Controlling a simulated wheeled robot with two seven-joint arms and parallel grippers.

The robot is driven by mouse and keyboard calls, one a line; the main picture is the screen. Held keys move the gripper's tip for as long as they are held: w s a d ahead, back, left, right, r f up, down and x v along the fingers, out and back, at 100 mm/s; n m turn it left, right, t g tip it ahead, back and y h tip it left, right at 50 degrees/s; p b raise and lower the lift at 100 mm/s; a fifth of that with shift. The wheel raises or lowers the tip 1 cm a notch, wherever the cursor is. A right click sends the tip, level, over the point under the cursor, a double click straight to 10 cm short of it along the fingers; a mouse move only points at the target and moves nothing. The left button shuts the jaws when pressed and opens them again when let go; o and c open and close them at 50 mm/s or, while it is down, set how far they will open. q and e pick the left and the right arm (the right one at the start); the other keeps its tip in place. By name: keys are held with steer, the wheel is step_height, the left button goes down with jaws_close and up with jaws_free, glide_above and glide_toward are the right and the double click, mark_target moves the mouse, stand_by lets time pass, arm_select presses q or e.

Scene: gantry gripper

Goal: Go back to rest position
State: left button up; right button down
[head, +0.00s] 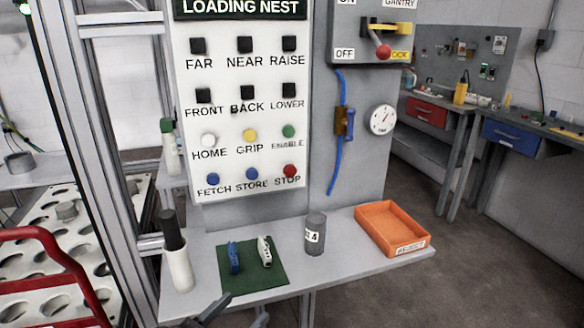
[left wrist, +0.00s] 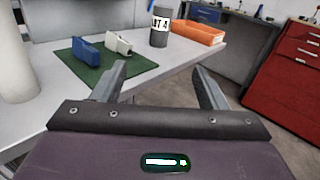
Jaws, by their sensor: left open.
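My left gripper (head: 242,310) shows only by its fingertips at the bottom edge of the head view, just in front of the shelf's front edge. In the left wrist view its two fingers (left wrist: 161,78) are spread wide apart, with nothing between them. They point toward the shelf with the green mat (left wrist: 92,72), apart from the things on it. My right gripper is in neither view.
A blue piece (head: 234,258) and a whitish piece (head: 265,251) stand on the mat. A grey cylinder (head: 316,235) and an orange tray (head: 387,228) are to their right, a white-and-black bottle (head: 177,262) to their left. A button panel (head: 247,115) rises behind. Open floor lies at right.

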arm_select(q)
steer(key=s+a+f+m+g+y, duration=0.5)
steer(key=s+f+m+g, duration=0.15)
steer(key=m, duration=0.95)
steer(key=s+a+f+m+g+y, duration=0.45)
steer(key=f+m, duration=0.35)
steer(key=m, duration=0.9)
step_height(320, 180, down, 26)
steer(key=s+g+p, duration=0.2)
steer(key=s+p, duration=0.1)
steer(key=p, duration=0.2)
steer(key=s+a+f+p, duration=0.1)
steer(key=s+f, duration=0.6)
steer(key=s, duration=0.2)
steer(key=s+a+f+g+p, duration=0.1)
steer(key=s+a+f+p, duration=0.1)
steer(key=s+f, duration=0.5)
steer(key=s, duration=0.3)
steer(key=shift+s+a+f, duration=0.25)
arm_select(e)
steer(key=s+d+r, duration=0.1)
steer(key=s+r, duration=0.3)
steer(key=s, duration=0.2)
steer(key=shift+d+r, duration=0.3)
